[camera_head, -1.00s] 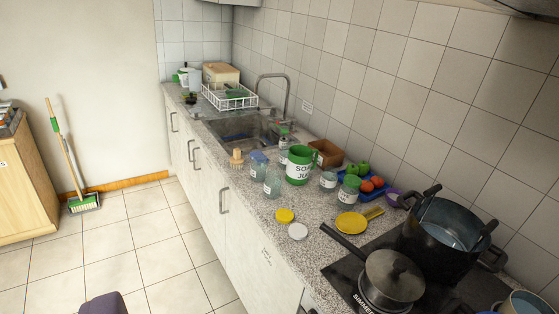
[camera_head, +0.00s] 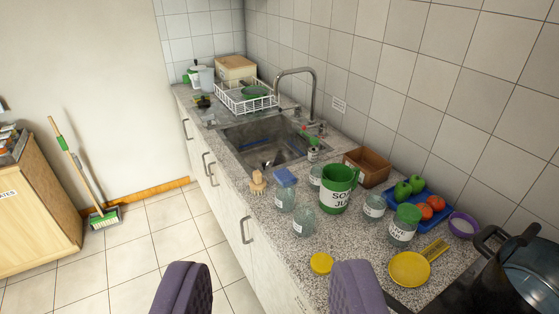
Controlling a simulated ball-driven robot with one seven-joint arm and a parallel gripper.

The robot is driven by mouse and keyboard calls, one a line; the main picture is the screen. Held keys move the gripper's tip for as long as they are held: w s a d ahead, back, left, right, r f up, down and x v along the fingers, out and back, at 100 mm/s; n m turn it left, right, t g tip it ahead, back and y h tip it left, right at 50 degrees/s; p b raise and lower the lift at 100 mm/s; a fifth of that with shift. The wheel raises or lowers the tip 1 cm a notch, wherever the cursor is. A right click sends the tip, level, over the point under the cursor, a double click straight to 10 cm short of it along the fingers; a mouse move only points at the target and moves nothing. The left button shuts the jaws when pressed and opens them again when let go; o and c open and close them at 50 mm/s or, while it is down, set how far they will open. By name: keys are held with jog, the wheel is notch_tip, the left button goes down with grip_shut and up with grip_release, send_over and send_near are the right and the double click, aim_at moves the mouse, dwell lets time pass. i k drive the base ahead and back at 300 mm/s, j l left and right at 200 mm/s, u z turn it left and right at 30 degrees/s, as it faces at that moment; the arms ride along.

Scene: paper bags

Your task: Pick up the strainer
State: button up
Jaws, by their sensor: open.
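A yellow round, shallow item with a slotted handle (camera_head: 410,268) lies on the counter at the lower right. It looks most like the strainer, but I cannot make out a mesh. A green item (camera_head: 254,92) in the white dish rack is too small to identify. My gripper (camera_head: 268,287) shows as two purple fingers at the bottom edge. They are wide apart and empty, nearer to me and left of the yellow item, not touching it.
A green mug (camera_head: 336,190), several jars and a yellow lid (camera_head: 321,263) crowd the counter. A black pot (camera_head: 518,270) stands at the right edge. A sink (camera_head: 270,138) lies behind.

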aim_at(263, 167)
jog(key=i+j+z, duration=0.2)
jog(key=i+j, duration=1.1)
jog(key=i, duration=0.4)
jog(key=i+j+z, duration=0.2)
jog(key=i+j, duration=1.35)
jog(key=i, duration=0.05)
